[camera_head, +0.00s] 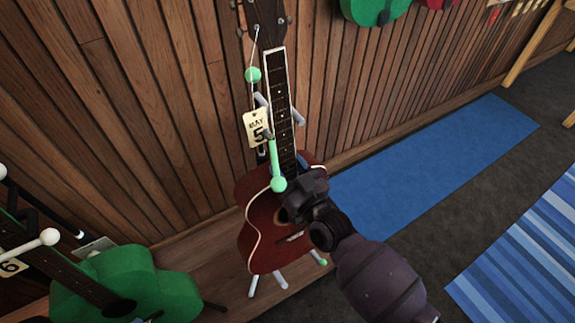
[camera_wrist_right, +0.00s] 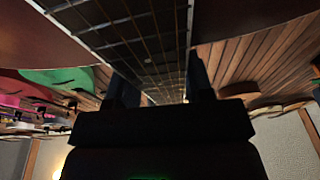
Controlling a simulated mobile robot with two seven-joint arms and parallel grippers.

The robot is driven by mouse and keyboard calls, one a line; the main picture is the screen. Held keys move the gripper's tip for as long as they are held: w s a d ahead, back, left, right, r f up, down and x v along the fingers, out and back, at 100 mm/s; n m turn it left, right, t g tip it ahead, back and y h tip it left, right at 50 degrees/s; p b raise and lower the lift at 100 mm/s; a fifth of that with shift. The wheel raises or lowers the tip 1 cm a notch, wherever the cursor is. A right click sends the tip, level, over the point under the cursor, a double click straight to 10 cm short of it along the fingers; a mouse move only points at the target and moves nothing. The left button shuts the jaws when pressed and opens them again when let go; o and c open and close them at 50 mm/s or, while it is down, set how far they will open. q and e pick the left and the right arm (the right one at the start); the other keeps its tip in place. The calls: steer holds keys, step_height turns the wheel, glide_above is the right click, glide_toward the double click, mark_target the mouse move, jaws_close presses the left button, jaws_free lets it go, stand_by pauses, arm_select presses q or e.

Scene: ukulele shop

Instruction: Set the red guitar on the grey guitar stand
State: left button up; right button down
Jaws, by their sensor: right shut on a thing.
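The red guitar (camera_head: 262,240) stands nearly upright in the middle of the head view, neck up, in front of the wood-slat wall. My right gripper (camera_head: 298,185) is shut on it where the neck meets the body. In the right wrist view the fretted neck (camera_wrist_right: 145,40) runs between my fingers (camera_wrist_right: 162,85). The grey guitar stand (camera_head: 283,281) is mostly hidden behind the guitar; its legs show below the body and grey arms show beside the neck. I cannot tell whether the guitar's weight rests on it. My left gripper is not in view.
A tag reading "MAY 5" (camera_head: 256,128) hangs left of the neck, beside a mint-tipped rod (camera_head: 275,160). A green guitar (camera_head: 140,283) is at lower left. A blue mat (camera_head: 430,155) and a striped rug (camera_head: 530,245) lie on open floor at right.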

mark_target(290, 180)
steer(key=shift+r, duration=0.1)
steer(key=shift+f+b, duration=0.35)
steer(key=shift+f, duration=0.25)
steer(key=shift+w+a+f+b, duration=0.1)
steer(key=shift+f+b, duration=0.3)
steer(key=shift+f, duration=0.7)
steer(key=shift+f+b, duration=0.55)
steer(key=shift+f, duration=0.15)
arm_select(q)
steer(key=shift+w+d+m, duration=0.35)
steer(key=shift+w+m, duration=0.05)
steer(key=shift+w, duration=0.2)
arm_select(e)
steer(key=shift+w+f, duration=0.1)
steer(key=shift+f, duration=0.05)
